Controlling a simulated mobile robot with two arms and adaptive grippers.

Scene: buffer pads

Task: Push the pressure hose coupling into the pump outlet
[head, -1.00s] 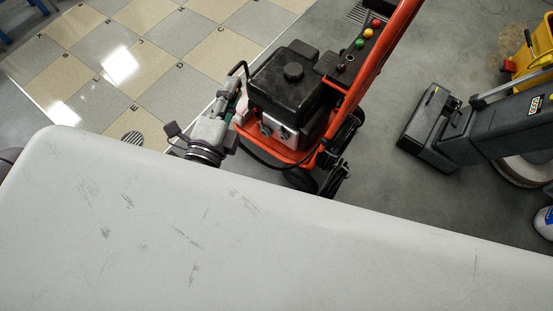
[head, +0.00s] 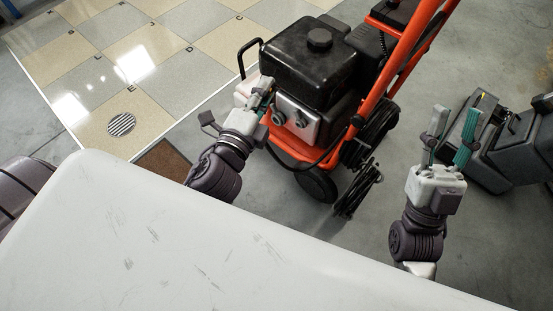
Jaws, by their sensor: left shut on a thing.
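The pressure washer has a black engine (head: 308,62) on an orange frame. Its silver pump block (head: 300,120) faces me with two round ports, and I cannot tell which is the outlet. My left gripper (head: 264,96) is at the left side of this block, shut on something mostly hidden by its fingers. A black hose (head: 290,166) runs from just below this gripper to the right, so the held thing appears to be the hose coupling. I cannot tell whether it touches a port. My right gripper (head: 454,138) is open and empty, upright over the floor to the right.
The washer's orange handle (head: 408,62) rises to the upper right. A black wheel (head: 316,186) and a coiled black cord (head: 362,188) are on its near side. A dark grey floor machine (head: 520,145) stands behind my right gripper. A drain (head: 121,124) lies in the tiles at left.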

